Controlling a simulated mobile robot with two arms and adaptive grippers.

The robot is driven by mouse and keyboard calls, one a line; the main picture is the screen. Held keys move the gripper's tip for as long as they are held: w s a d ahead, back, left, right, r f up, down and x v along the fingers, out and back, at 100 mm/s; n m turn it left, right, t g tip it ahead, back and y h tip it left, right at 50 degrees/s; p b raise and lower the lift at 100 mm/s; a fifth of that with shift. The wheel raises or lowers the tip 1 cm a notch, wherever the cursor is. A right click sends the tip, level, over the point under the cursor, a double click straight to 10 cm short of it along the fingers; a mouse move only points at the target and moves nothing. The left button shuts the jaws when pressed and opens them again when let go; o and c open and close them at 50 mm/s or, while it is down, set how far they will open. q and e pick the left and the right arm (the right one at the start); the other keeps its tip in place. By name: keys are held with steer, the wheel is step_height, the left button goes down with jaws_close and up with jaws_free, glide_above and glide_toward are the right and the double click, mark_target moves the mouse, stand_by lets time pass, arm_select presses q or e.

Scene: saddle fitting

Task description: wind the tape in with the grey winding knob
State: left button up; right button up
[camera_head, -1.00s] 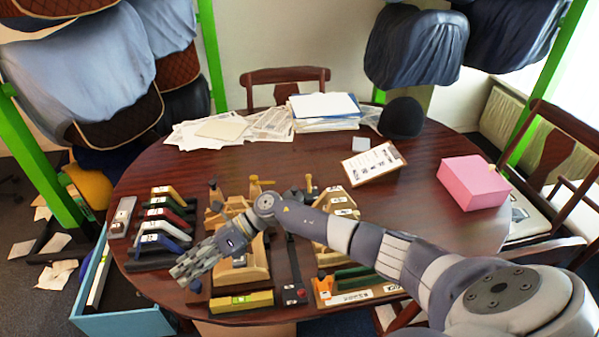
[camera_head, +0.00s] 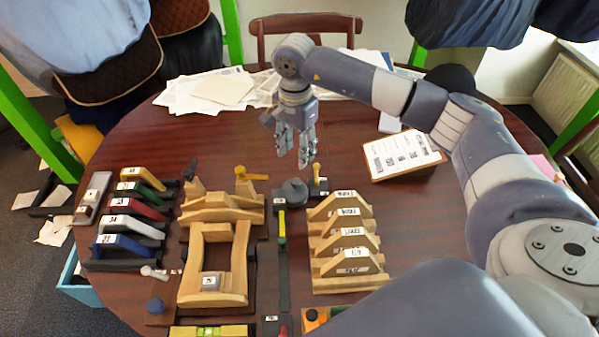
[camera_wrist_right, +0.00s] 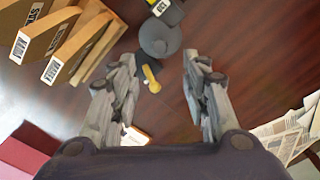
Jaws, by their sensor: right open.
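The grey winding knob (camera_head: 292,192) is a round dark-grey disc at the top end of a dark strip on the table. It also shows in the right wrist view (camera_wrist_right: 160,38), beyond and between the fingertips. A yellow-green tape (camera_head: 282,228) lies along the strip, running toward the front edge. My right gripper (camera_head: 295,155) points down behind the knob, apart from it. Its fingers are spread and empty, as the wrist view also shows (camera_wrist_right: 160,60). A yellow lever (camera_head: 317,178) stands just right of the knob. My left gripper is not in view.
Wooden labelled arches (camera_head: 342,240) stand right of the strip. A wooden saddle-shaped frame (camera_head: 215,262) and coloured labelled pieces (camera_head: 135,215) stand left. A clipboard sheet (camera_head: 402,155) lies at right, papers (camera_head: 220,90) behind. Bare table lies behind the knob.

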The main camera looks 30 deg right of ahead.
mark_target(296, 181)
step_height(296, 181, down, 9)
steer(key=shift+f+p, duration=0.15)
steer(key=shift+p, duration=0.9)
steer(key=shift+a+f, duration=0.1)
steer(key=shift+f, duration=0.5)
jaws_close()
